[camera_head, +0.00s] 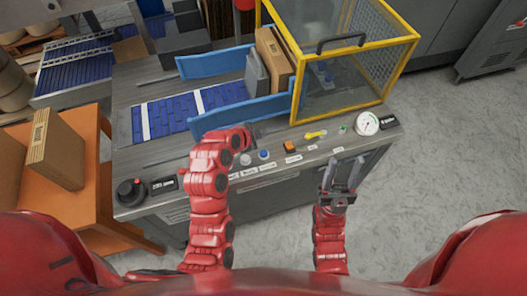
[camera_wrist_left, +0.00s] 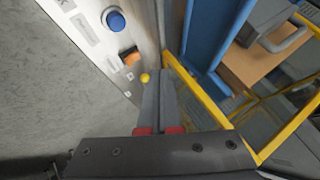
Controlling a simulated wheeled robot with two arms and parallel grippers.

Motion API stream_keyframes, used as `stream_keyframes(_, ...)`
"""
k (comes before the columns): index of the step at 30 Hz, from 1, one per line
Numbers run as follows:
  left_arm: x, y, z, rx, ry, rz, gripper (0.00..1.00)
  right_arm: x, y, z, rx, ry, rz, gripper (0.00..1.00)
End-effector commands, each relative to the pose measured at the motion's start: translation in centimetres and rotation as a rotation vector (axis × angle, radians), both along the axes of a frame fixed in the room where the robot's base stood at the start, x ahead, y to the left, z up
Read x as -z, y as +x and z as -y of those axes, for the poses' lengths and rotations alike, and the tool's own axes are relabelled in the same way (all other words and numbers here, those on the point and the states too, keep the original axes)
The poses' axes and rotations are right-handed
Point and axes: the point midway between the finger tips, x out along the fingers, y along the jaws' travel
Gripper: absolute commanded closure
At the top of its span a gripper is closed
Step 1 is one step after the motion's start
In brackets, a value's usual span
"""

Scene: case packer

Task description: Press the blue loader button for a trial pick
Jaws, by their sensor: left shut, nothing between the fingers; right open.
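The blue button (camera_head: 263,155) sits on the machine's front control panel, beside a white button (camera_head: 245,159). It also shows in the left wrist view (camera_wrist_left: 115,20), near the top, apart from the fingers. My left gripper (camera_head: 256,132) is over the panel's back edge, close to the blue button in the head view; its fingers are hard to make out there. In the left wrist view the left gripper (camera_wrist_left: 158,77) is shut and empty, its tips overlapping the panel edge past the orange switch (camera_wrist_left: 130,57). My right gripper (camera_head: 345,167) is open and empty in front of the panel.
A yellow lever (camera_head: 315,134), a green button (camera_head: 342,129) and a gauge (camera_head: 367,123) lie further right on the panel. Blue guide rails (camera_head: 245,115) and a yellow-framed guard (camera_head: 345,113) rise behind. A black knob (camera_head: 130,190) is at the left.

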Motion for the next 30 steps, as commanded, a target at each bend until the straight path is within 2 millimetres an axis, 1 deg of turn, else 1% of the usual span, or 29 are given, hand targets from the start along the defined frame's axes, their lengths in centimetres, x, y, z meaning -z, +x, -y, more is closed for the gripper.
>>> stream_keyframes(7,0.2,0.0,0.0,-0.002,0.0,0.0,1.0,0.0,0.0,0.0,0.0,0.0,0.0,0.5)
stream_keyframes(11,1.0,0.0,0.0,-0.001,0.0,-0.002,1.0,0.1,0.0,0.0,0.0,0.0,0.0,0.5)
stream_keyframes(17,3.1,0.1,-0.1,-0.004,-0.001,-0.001,1.0,0.2,0.0,0.0,0.0,0.0,0.0,0.5)
stream_keyframes(23,6.1,0.0,-0.1,-0.005,0.0,-0.004,1.0,0.5,0.0,0.0,0.0,0.0,0.0,0.5)
stream_keyframes(25,7.6,0.0,-0.1,-0.003,0.001,0.001,1.0,1.9,0.0,0.0,0.0,0.0,0.0,0.5)
stream_keyframes(27,8.3,0.1,-0.1,-0.002,0.0,0.001,1.0,2.6,0.0,0.0,0.0,0.0,0.0,0.5)
stream_keyframes(30,8.8,0.0,0.0,-0.002,0.0,0.001,1.0,3.1,0.0,0.0,0.0,0.0,0.0,0.5)
